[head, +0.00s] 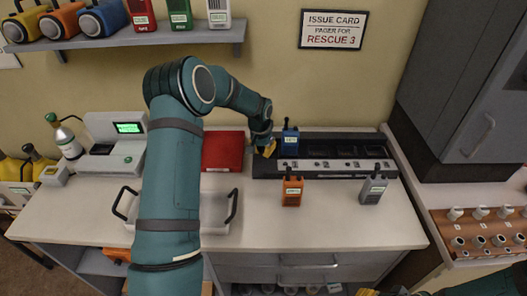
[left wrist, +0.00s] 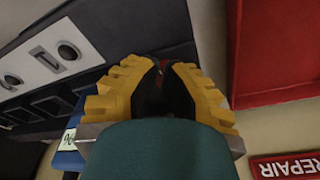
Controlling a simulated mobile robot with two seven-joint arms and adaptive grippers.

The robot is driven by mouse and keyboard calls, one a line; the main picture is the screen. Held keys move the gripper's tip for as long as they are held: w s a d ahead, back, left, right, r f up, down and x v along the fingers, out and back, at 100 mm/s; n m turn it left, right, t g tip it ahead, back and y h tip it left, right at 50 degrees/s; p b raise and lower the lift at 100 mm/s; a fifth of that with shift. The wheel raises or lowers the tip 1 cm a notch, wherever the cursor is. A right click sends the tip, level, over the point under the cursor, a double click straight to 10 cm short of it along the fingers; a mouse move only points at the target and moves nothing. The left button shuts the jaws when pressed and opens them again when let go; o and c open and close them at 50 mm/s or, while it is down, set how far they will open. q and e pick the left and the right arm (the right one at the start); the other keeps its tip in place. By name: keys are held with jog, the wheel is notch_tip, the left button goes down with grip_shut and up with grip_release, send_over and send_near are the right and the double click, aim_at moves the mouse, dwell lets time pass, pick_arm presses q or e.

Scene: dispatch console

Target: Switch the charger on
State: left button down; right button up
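The charger (head: 320,142) is a long dark rack at the back of the counter. A light strip (head: 345,165) with several small dark fittings runs along its front. In the left wrist view this light strip (left wrist: 42,62) shows at the upper left, beside the dark charger body (left wrist: 130,25). A blue radio (head: 290,138) stands upright in the charger's left slot. My left gripper (head: 268,149) is at the charger's left end, beside the radio. Its yellow fingers (left wrist: 163,70) look closed together with nothing clear between them. My right gripper (head: 367,292) barely shows at the bottom edge.
An orange radio (head: 292,188) and a grey radio (head: 373,187) stand before the charger. A white tray (head: 214,212) sits partly behind my left arm. The front right counter is clear.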

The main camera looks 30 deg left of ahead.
pick_arm(q)
jog(key=shift+f, duration=0.15)
jog(key=shift+r+p, duration=1.8)
jog(key=shift+r, duration=1.8)
jog(key=shift+f, duration=0.15)
